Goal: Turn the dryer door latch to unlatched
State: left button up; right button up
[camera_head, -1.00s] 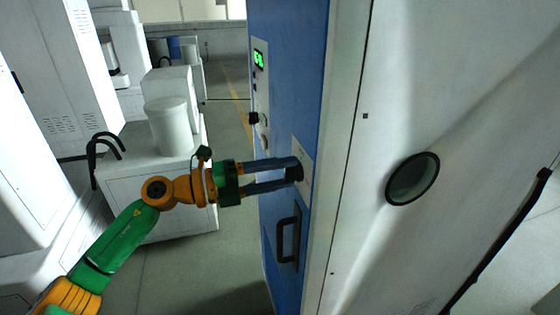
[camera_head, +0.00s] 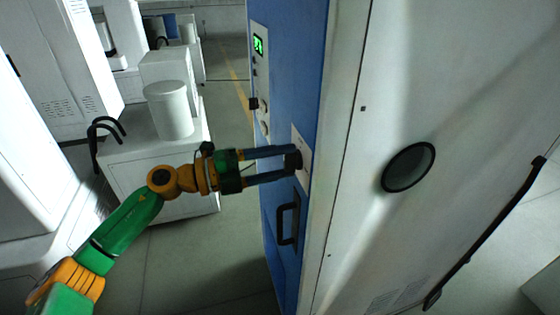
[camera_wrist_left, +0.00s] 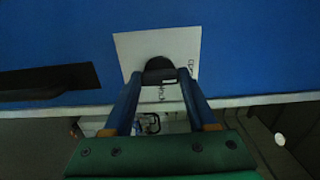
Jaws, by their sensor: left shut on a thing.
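The dryer's blue door (camera_head: 298,75) stands near the middle of the head view. On it, the dark latch knob (camera_head: 292,161) sits on a white label plate (camera_head: 303,148). My left gripper (camera_head: 295,161) is shut on the latch, with one finger on each side of it. In the left wrist view the dark rounded latch (camera_wrist_left: 158,68) lies between the fingertips, in front of the white plate (camera_wrist_left: 185,44). The fingers hide part of the latch, and I cannot read its setting. My right gripper is not in view.
A black door handle (camera_head: 288,222) is just below the latch. A panel with a green display (camera_head: 258,44) is above it. A white cabinet with a cylinder (camera_head: 168,110) stands behind my left arm. The dryer's white side (camera_head: 450,80) fills the right.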

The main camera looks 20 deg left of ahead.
aim_at(284, 166)
pick_arm(q)
jog(key=o, duration=1.4)
jog(key=shift+c, duration=0.2)
jog(key=a+b, duration=0.1)
jog(key=s+a+f+b, duration=0.1)
jog(key=b, duration=0.1)
jog(key=shift+s+a, duration=0.2)
jog(key=shift+s, duration=0.05)
jog(key=b+v, duration=0.1)
jog(key=v, duration=0.1)
jog(key=r+b+v, duration=0.1)
jog(key=v, duration=0.1)
jog(key=shift+s, duration=0.1)
